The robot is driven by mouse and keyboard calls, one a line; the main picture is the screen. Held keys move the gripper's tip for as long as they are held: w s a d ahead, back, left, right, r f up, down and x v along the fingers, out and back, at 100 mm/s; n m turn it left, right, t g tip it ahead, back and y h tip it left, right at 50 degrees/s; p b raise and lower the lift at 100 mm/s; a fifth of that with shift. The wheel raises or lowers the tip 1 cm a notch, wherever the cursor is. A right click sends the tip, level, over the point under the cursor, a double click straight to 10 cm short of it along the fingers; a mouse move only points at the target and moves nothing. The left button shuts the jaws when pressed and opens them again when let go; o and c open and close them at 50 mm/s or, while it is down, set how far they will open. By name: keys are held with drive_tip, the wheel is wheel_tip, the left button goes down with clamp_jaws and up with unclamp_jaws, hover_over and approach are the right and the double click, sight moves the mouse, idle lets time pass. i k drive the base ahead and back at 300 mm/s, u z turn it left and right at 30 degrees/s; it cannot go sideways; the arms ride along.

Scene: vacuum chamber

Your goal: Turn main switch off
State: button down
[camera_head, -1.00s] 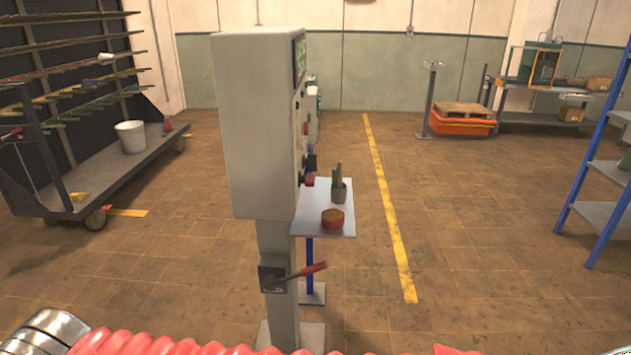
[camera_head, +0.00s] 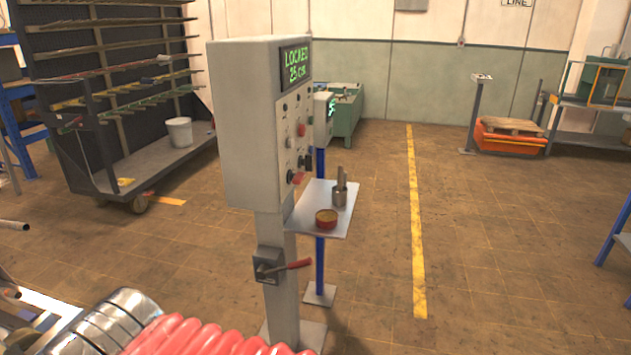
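A grey control cabinet (camera_head: 243,125) stands upright on a post, its control face turned to the right and seen at a steep angle. Its display (camera_head: 296,66) shows green text reading "LOCKED" above a smaller line. Below are small dark knobs, a red button (camera_head: 301,130) and a red handle-like switch (camera_head: 297,177) near the bottom edge. A lever with a red grip (camera_head: 298,264) sticks out to the right from a dark box on the post. I cannot tell which control is the main switch, or its position. My gripper is not in view.
A small shelf (camera_head: 302,222) right of the post carries a red-rimmed bowl (camera_head: 326,218) and a metal cup (camera_head: 340,195) with rods. A rack trolley (camera_head: 150,165) stands at left. Floor around the yellow line (camera_head: 414,220) is clear.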

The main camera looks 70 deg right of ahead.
sight(297, 179)
drive_tip(key=k, duration=0.7)
drive_tip(key=z, duration=1.7)
drive_tip(key=i, duration=1)
drive_tip(key=u, duration=0.05)
